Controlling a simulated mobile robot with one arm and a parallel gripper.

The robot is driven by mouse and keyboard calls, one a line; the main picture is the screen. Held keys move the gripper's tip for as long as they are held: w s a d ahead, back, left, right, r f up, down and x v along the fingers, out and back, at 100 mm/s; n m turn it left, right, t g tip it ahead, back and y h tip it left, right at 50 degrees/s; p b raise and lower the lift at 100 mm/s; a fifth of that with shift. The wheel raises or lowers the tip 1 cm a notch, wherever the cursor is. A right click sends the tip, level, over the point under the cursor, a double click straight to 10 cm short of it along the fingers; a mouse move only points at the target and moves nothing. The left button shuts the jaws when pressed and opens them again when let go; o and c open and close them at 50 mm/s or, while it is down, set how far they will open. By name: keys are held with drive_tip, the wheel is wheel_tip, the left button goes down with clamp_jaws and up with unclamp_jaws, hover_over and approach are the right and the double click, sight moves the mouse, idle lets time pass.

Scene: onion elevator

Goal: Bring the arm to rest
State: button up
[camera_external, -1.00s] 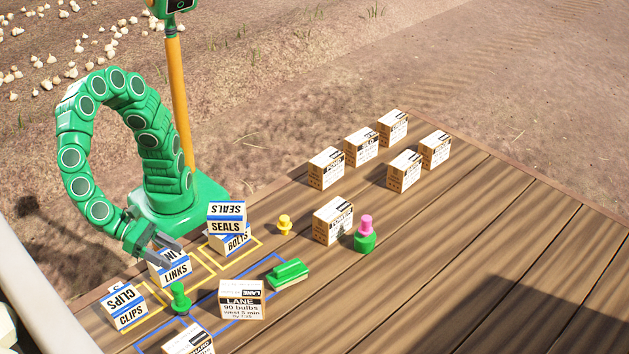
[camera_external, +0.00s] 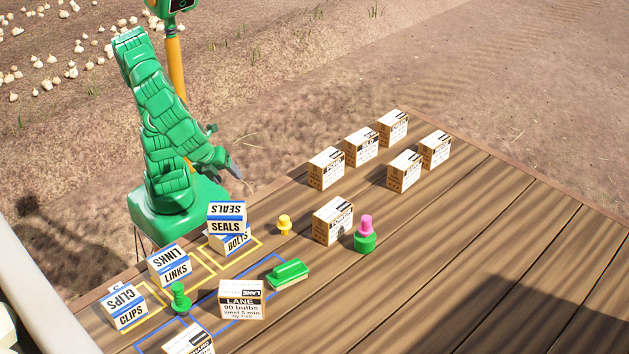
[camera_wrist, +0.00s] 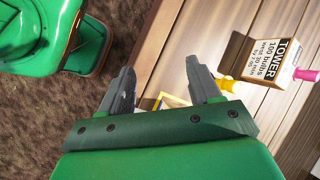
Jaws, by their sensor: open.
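My gripper (camera_external: 234,169) is raised above the far left edge of the wooden deck, close to my arm's own column. In the wrist view the gripper (camera_wrist: 162,88) shows two grey fingers spread apart with nothing between them. The LINKS box (camera_external: 171,266) sits in a yellow outlined square on the deck. The SEALS box (camera_external: 227,217) rests on top of the BOLTS box (camera_external: 235,244). The CLIPS box (camera_external: 126,308) stands in the nearer left square. My gripper is apart from all of them.
A yellow peg (camera_external: 284,225), a carton (camera_external: 333,221) and a pink-topped green piece (camera_external: 365,235) stand mid-deck. The LANE carton (camera_external: 242,301), a green block (camera_external: 289,274) and a green peg (camera_external: 180,298) are nearer. Several cartons (camera_external: 326,169) stand at the back. The deck's right side is clear.

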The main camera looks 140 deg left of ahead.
drive_tip(key=s+d+f+n+g+h, duration=0.1)
drive_tip(key=s+f+n+h, duration=0.1)
drive_tip(key=s, duration=0.5)
drive_tip(key=s+d+f+n+g+h, duration=0.1)
drive_tip(key=s+f+n+h, duration=0.1)
drive_tip(key=s+n, duration=0.4)
drive_tip(key=shift+s+d+n+g+h, duration=0.2)
drive_tip(key=shift+s+n+g+h, duration=0.2)
drive_tip(key=shift+n+h, duration=0.45)
drive_tip(key=shift+f, duration=0.1)
